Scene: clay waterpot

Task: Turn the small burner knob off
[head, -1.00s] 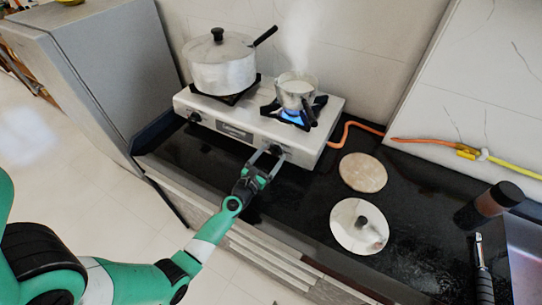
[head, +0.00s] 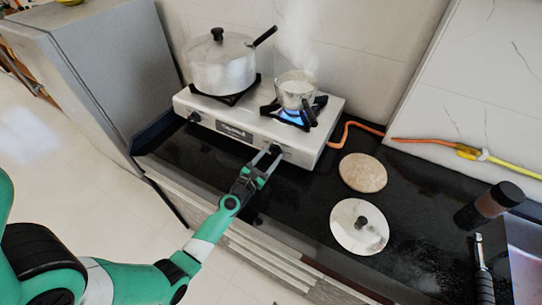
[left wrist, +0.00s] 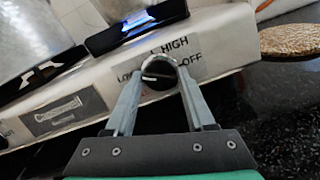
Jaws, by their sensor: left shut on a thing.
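The small burner knob (left wrist: 158,74) is a round black knob on the stove's front. It has a pale pointer line and sits on a label reading LOW, HIGH and OFF. In the left wrist view my left gripper (left wrist: 158,70) is shut on it, one finger on each side. The head view shows the same gripper (head: 270,152) at the front of the stove (head: 235,131). A blue flame (head: 292,117) burns under a small steaming pot (head: 296,92) on the right burner. My right gripper is not in view.
A large lidded pot (head: 222,66) stands on the left burner, with another knob (head: 194,117) below it. A round board (head: 363,172), a metal lid (head: 347,232) and a dark jar (head: 488,205) are on the black counter at right. An orange hose (head: 360,125) runs behind.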

